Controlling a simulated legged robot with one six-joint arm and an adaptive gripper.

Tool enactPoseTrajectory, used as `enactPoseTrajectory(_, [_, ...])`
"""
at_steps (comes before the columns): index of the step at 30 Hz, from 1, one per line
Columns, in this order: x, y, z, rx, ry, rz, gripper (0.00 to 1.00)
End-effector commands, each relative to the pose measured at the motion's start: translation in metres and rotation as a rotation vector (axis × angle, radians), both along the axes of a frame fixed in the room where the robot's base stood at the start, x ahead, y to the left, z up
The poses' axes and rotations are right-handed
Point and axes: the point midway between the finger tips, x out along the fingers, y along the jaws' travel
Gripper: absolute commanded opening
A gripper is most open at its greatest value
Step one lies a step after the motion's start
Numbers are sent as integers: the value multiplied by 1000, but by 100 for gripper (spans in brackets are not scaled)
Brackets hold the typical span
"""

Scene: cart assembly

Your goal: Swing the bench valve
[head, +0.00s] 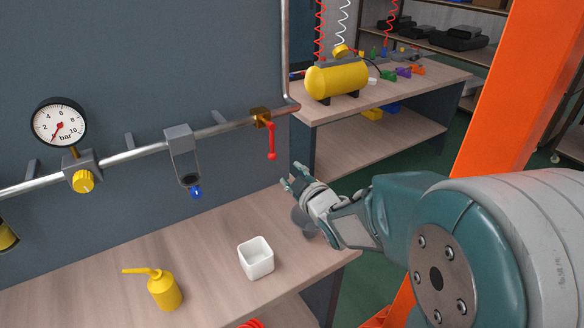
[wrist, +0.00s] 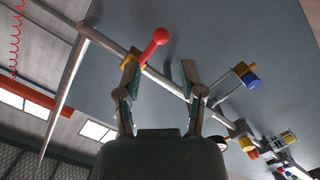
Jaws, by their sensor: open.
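The bench valve has a brass body (head: 261,116) on the wall pipe and a red lever (head: 271,142) that hangs down in the head view. In the wrist view the red lever (wrist: 152,47) lies beyond my fingers, slanting up from the brass body at upper left. My gripper (head: 291,176) is open and empty. It is below and slightly right of the lever in the head view, apart from it. In the wrist view my gripper (wrist: 160,73) has its two fingers spread, with the lever ahead and nearer the left finger.
The pipe (head: 225,127) runs along the wall with a pressure gauge (head: 59,122), a yellow knob (head: 83,181) and a grey bracket unit (head: 180,139). A white cup (head: 256,258) and yellow oil can (head: 164,289) stand on the bench below. An orange post (head: 510,90) rises at right.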

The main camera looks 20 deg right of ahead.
Motion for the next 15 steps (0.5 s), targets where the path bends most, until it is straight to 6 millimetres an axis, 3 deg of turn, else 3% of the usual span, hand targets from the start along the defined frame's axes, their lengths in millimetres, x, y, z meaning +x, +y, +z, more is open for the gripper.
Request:
enactPoseTrajectory(6, [10,11,-9,-20,-126,99,51])
enactPoseTrajectory(15, [28,20,-8,-24,-142,112,51])
